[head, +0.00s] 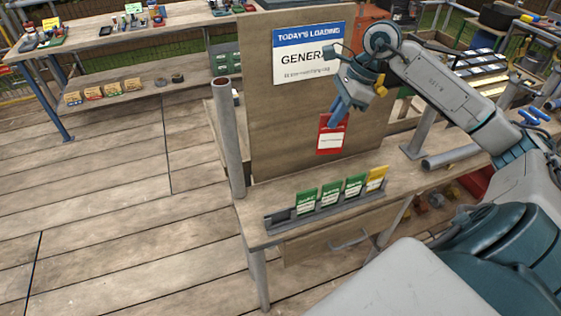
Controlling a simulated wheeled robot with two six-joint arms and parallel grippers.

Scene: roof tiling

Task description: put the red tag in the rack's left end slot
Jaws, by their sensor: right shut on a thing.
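The red tag (330,138) has a white label and hangs upright below my right gripper (338,112), in front of the wooden board. My right gripper is shut on its top edge. The grey rack (283,222) lies along the front of the wooden bench. It holds several tags: green tags (306,198) in the middle and a yellow tag (376,178) at its right end. The rack's left end slot is empty. The red tag is above the rack and apart from it. My left gripper is not in view.
The upright wooden board (285,125) carries a blue and white sign (308,54) behind my right gripper. A grey post (228,140) stands at the bench's left corner. The bench top (257,232) is clear in front of the rack. A table with tools (120,40) stands far left.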

